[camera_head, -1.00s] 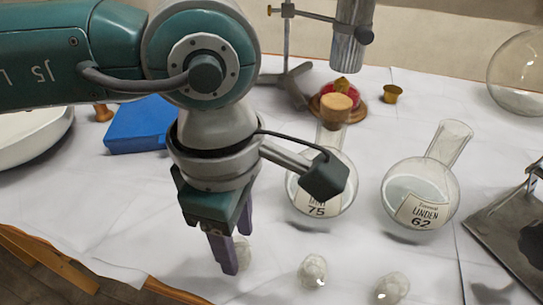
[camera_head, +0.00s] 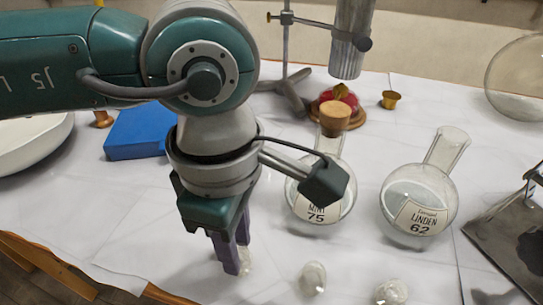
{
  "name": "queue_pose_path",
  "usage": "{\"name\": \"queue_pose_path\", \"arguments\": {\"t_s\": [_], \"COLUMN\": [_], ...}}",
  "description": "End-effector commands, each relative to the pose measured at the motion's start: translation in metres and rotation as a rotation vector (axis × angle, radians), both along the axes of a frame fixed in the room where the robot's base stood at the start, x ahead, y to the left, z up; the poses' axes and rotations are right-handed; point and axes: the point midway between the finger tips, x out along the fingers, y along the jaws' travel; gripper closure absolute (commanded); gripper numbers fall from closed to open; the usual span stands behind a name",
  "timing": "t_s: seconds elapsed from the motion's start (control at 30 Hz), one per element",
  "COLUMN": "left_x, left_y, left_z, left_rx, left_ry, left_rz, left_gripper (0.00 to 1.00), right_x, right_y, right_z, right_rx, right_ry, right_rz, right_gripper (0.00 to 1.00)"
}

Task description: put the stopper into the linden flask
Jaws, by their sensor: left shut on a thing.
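The linden flask (camera_head: 418,205) is a round clear glass flask with a tilted, open neck and a label reading LINDEN 62, at right. A mint flask (camera_head: 320,200), labelled 75, stands left of it with a cork stopper (camera_head: 334,117) in its neck; my left wrist partly covers it. My left gripper (camera_head: 238,265) points down at the front of the table, left of both flasks. It is shut on a small clear glassy piece (camera_head: 246,262), mostly hidden behind the fingers; I cannot tell its shape. My right gripper is not in view.
Two similar glassy pieces (camera_head: 313,278) lie at the front, the other (camera_head: 391,293) further right. A blue box (camera_head: 138,130) and white bowl (camera_head: 30,142) are left. A metal stand (camera_head: 287,60), small brass cup (camera_head: 390,99) and large glass globe (camera_head: 517,80) are behind. A dark plate (camera_head: 500,245) lies right.

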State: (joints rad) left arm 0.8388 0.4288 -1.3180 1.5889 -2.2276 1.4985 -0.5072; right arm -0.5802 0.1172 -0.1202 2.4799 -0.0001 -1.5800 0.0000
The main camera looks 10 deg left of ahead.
Motion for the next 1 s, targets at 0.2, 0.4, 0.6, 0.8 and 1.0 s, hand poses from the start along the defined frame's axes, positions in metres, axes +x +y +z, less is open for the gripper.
{"name": "queue_pose_path", "arguments": {"t_s": [0.2,0.4,0.6,0.8,1.0], "left_x": [0.000,0.000,0.000,0.000,0.000], "left_y": [0.000,0.000,0.000,0.000,0.000], "left_z": [0.012,0.020,0.029,0.037,0.038], "left_rx": [0.000,0.000,0.001,0.001,0.001], "left_ry": [-0.001,0.000,0.000,0.000,0.000], "left_rz": [0.000,0.001,0.001,0.000,0.000], "left_gripper": [1.00,1.00,1.00,1.00,1.00], "right_x": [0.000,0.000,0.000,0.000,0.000], "right_y": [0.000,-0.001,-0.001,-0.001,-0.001], "right_z": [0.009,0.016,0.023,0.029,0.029], "right_rx": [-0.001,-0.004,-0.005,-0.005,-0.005], "right_ry": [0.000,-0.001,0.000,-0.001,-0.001], "right_rz": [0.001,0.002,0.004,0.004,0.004], "right_gripper": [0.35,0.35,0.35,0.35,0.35]}}
